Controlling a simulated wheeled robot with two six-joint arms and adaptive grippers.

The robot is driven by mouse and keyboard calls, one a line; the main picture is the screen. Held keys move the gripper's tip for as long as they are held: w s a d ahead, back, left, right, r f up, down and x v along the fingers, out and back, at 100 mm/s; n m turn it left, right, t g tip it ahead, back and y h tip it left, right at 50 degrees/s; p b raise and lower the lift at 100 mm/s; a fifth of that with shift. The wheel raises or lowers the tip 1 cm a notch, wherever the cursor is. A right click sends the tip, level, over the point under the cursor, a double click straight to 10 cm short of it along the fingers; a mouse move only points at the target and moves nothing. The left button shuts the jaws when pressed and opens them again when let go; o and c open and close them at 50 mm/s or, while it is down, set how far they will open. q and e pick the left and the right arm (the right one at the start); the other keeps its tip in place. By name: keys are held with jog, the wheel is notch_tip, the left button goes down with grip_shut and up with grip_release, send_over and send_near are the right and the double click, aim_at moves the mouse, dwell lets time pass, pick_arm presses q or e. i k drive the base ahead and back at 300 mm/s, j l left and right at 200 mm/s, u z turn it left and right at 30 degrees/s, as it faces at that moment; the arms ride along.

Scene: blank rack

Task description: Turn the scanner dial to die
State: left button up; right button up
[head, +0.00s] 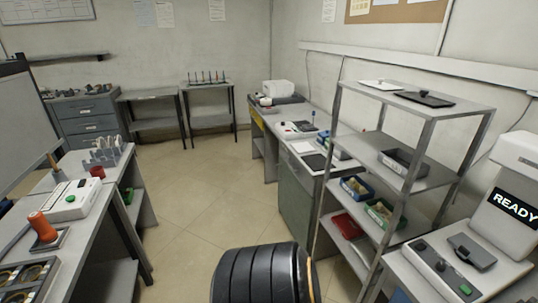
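A white machine with a screen reading READY (515,207) stands at the far right of the head view; it looks like the scanner. Its low white base (448,272) carries a dark raised block (472,251), a small dark knob-like part (441,266), another small dark part (421,246) and a green button (465,289). I cannot tell which part is the dial, or read any marks around it. The machine's right side is cut off by the picture edge. Neither of my grippers shows clearly in this view.
A grey shelf rack (408,188) with bins stands left of the machine. A black ribbed rounded object (262,275) fills the bottom centre. A left bench (100,217) holds a white box with a green button (71,198). The tiled floor (200,190) between benches is clear.

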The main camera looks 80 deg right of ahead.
aim_at(440, 267)
jog(key=z, duration=4.3)
